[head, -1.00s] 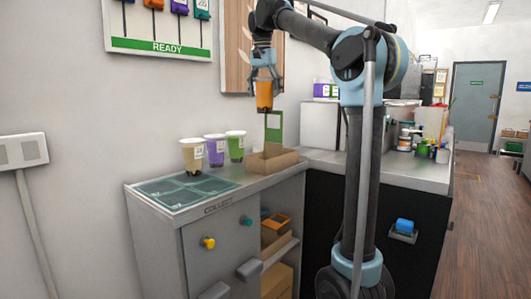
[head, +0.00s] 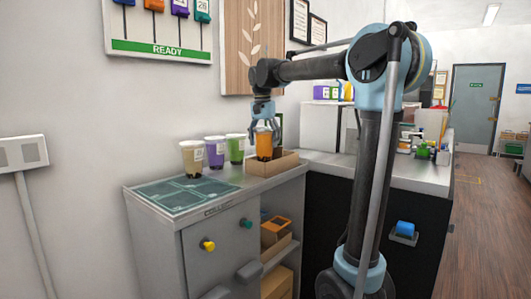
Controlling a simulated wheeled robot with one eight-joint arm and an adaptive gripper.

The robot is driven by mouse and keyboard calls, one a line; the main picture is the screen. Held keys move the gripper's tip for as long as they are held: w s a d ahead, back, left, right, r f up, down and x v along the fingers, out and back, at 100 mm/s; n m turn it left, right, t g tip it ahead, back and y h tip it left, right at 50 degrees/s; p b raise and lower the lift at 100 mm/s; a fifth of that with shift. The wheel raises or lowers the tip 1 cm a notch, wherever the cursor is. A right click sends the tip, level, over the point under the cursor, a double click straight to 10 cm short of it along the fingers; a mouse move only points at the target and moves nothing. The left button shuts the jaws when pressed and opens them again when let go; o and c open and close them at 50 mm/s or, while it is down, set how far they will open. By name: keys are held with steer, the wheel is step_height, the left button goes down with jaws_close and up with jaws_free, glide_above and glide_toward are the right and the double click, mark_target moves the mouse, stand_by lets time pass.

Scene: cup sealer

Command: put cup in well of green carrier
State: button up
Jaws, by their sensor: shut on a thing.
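My gripper (head: 264,122) is shut on an orange cup (head: 264,144), held upright around its upper part. The cup's lower part is at the open top of a brown cardboard carrier (head: 274,167) on the counter. The carrier's front wall hides the cup's bottom, so I cannot tell whether it rests in a well. A green upright panel (head: 279,124) stands at the back of the carrier, partly hidden by my gripper and the cup.
A cream cup (head: 193,160), a purple cup (head: 215,153) and a green-filled cup (head: 235,149) stand in a row left of the carrier. A flat teal four-part panel (head: 183,194) lies in the counter's front left. The wall is close behind.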

mark_target(265, 149)
steer(key=shift+f, duration=1.95)
steer(key=o, duration=1.5)
steer(key=shift+f, duration=0.1)
steer(key=shift+o, duration=0.2)
steer(key=r, duration=0.4)
steer(key=s+r, duration=0.1)
steer(key=r, duration=0.7)
steer(key=shift+s+a+r, duration=0.1)
steer(key=shift+s+a, duration=0.05)
steer(key=shift+a, duration=0.2)
